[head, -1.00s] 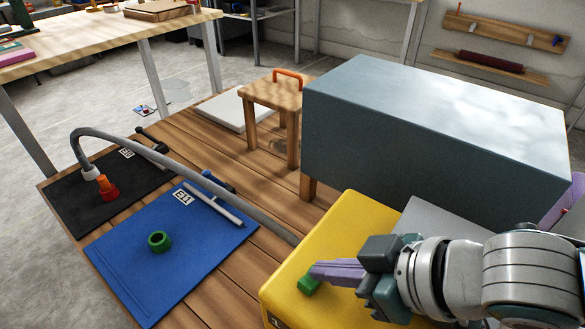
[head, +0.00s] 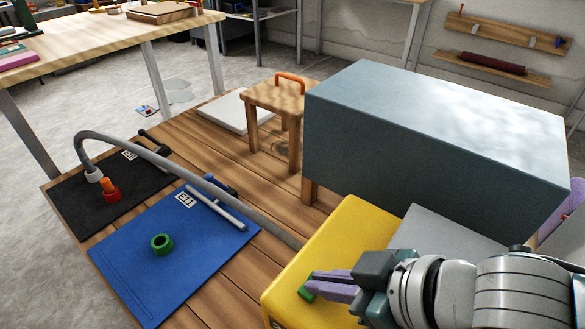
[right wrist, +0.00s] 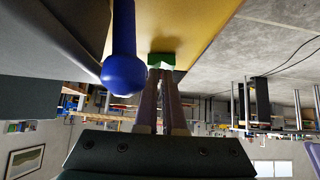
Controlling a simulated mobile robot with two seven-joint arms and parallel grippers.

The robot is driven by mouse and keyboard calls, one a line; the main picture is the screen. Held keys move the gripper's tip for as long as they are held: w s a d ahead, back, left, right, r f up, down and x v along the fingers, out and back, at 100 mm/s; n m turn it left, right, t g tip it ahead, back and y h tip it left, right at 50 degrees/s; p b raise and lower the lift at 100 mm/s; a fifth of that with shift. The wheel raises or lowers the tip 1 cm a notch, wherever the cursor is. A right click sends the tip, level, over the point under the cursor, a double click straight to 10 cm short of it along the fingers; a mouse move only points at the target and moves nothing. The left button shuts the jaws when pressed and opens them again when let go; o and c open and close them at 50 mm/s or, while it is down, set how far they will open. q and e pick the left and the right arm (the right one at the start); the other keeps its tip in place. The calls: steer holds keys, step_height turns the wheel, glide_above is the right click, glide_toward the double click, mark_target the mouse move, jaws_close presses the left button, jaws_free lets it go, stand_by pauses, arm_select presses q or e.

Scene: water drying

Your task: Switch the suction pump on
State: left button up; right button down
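The yellow pump housing (head: 335,235) stands at the front of the wooden platform, with a small green switch (head: 306,292) on its top. My right gripper (head: 314,281) has its purple fingertips at the green switch and partly covers it. In the right wrist view the fingers (right wrist: 160,74) lie close together, and the green switch (right wrist: 161,60) is just past their tips. I cannot tell whether they touch it or which way the switch is set. My left gripper is out of view.
A large grey-blue box (head: 420,150) stands behind my right arm. A blue rounded knob (right wrist: 123,72) is close beside the fingers in the wrist view. A blue mat (head: 180,270) with a green ring (head: 162,244), a black mat (head: 75,205) and a small stool (head: 275,97) are on the platform.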

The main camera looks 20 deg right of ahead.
steer(key=r+p, duration=0.4)
steer(key=r, duration=0.1)
steer(key=shift+s+d+p, duration=0.2)
steer(key=shift+d+p, duration=0.1)
steer(key=shift+p, duration=0.05)
arm_select(q)
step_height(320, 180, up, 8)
steer(key=p, duration=0.2)
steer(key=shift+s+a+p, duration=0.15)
steer(key=shift+p, duration=0.2)
arm_select(e)
steer(key=v, duration=0.8)
steer(key=shift+s+d+r, duration=0.15)
steer(key=shift+s+d, duration=0.1)
steer(key=shift+d, duration=0.1)
